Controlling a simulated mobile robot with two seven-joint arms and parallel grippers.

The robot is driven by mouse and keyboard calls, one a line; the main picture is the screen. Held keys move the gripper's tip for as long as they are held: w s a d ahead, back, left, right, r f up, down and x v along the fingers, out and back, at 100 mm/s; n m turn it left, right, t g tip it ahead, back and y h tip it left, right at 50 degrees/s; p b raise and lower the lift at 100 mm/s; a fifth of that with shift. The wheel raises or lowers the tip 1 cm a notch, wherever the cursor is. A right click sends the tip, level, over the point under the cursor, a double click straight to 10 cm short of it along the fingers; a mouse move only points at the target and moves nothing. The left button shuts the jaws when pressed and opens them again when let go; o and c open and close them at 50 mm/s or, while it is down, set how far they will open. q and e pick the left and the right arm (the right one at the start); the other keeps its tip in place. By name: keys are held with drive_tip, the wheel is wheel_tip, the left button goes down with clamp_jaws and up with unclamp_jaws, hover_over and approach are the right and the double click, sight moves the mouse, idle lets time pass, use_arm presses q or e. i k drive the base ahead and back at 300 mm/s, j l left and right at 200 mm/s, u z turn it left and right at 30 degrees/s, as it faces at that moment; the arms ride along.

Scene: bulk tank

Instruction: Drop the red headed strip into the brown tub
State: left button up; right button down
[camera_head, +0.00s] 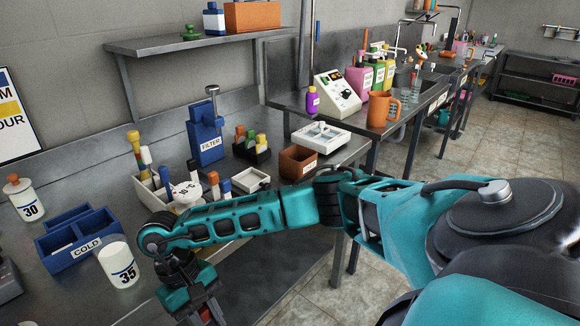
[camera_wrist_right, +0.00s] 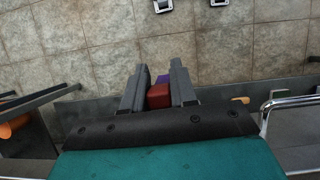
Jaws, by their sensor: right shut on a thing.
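In the right wrist view my right gripper (camera_wrist_right: 158,80) is shut on a red headed strip (camera_wrist_right: 159,96). Its red block shows between the fingers, with a purple part behind it; the rest is hidden. In the head view my right arm reaches across from the right, and the right gripper (camera_head: 205,308) points down at the bottom edge, in front of the bench. The brown tub (camera_head: 298,164) stands on the bench, up and right of the gripper, beyond my forearm. The gripper is well apart from it. My left gripper is in neither view.
Near the tub stand a white tray (camera_head: 320,137), a black rack (camera_head: 251,148) of coloured-headed strips and a blue filter stand (camera_head: 205,135). A blue COLD rack (camera_head: 80,240) and a white 35 cup (camera_head: 119,264) are at left. My forearm passes close to the bench's front.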

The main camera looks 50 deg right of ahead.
sight(303, 173)
drive_tip(key=l+u, duration=0.15)
drive_tip(key=l, duration=0.2)
drive_tip(key=k+l+u, duration=0.15)
drive_tip(key=l, duration=0.25)
drive_tip(key=k+l, duration=0.1)
drive_tip(key=l, duration=0.25)
drive_tip(key=k+l, duration=0.1)
drive_tip(key=l, duration=0.3)
drive_tip(key=k+l, duration=0.1)
drive_tip(key=l, duration=0.25)
drive_tip(key=k+l+u, duration=0.1)
drive_tip(key=l, duration=0.3)
